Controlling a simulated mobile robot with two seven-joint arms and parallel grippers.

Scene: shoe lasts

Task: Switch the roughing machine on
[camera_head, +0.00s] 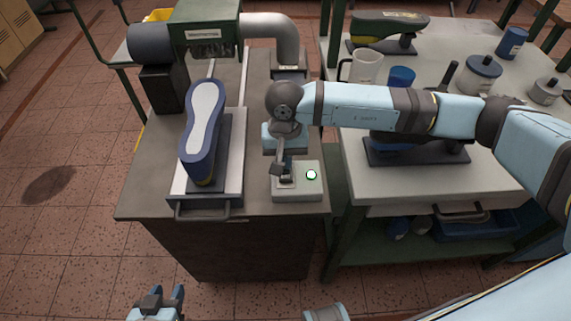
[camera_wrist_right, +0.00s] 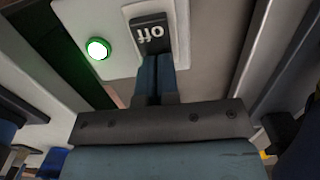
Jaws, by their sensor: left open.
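The roughing machine (camera_head: 205,15) has a green head with a dark motor at its left and a grey pipe at its right. Its pale switch box (camera_head: 313,190) sits on the bench's front right. A round lamp (camera_head: 311,175) on the box glows green-white, and bright green in the right wrist view (camera_wrist_right: 98,48). A dark rocker switch (camera_wrist_right: 152,35) beside it reads "off", upside down. My right gripper (camera_wrist_right: 152,72) is shut and empty, its tips at the rocker's edge; contact is unclear. My left gripper (camera_head: 165,297) is open and empty at the bottom, away from the box.
A blue shoe last with a pale sole (camera_head: 205,115) lies on a sled (camera_head: 236,165) left of the switch box. The right-hand table (camera_head: 360,185) holds a white mug (camera_head: 365,66), a blue cup (camera_head: 401,77) and jars. Open floor lies at the left.

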